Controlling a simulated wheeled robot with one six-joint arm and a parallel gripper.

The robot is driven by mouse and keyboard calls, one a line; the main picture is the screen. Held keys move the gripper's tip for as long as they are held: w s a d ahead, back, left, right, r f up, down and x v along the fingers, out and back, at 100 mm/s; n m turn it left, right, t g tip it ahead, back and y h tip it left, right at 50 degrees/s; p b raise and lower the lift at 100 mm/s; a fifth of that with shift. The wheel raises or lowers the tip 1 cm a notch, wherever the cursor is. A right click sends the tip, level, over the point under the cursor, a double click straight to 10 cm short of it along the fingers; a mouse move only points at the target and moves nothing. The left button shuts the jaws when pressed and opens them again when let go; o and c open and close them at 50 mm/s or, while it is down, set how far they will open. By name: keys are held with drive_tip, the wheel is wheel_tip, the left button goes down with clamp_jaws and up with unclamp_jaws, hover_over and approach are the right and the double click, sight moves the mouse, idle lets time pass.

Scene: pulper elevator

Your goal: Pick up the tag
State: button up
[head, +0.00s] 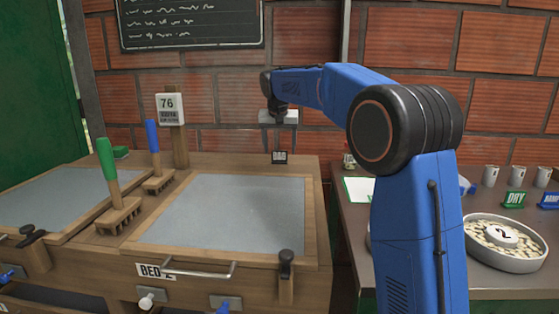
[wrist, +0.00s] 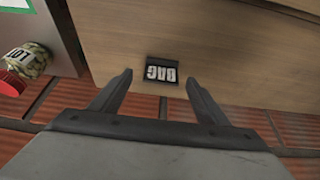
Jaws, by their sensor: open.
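In the wrist view the tag (wrist: 162,72) appears upside down on bare wood, a little beyond and between the fingertips. My gripper (head: 279,135) is above the tag in the head view, pointing down. In the wrist view my gripper (wrist: 160,80) is open with nothing between its two dark fingers. No contact with the tag shows.
The bed's grey panel (head: 220,213) lies in front of the tag. A green-handled rake (head: 110,170) and a blue-handled rake (head: 154,150) stand left. A post carries a "76" sign (head: 169,108). A jar (wrist: 25,61) stands on the neighbouring table. A bowl (head: 507,260) sits far right.

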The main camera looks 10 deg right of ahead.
sight(280, 152)
drive_tip(key=shift+x, duration=1.95)
drive_tip(key=shift+a, duration=0.1)
drive_tip(key=c, duration=1.1)
drive_tip(key=shift+r, duration=0.1)
wheel_tip(280, 152, up, 10)
drive_tip(key=shift+f, duration=0.1)
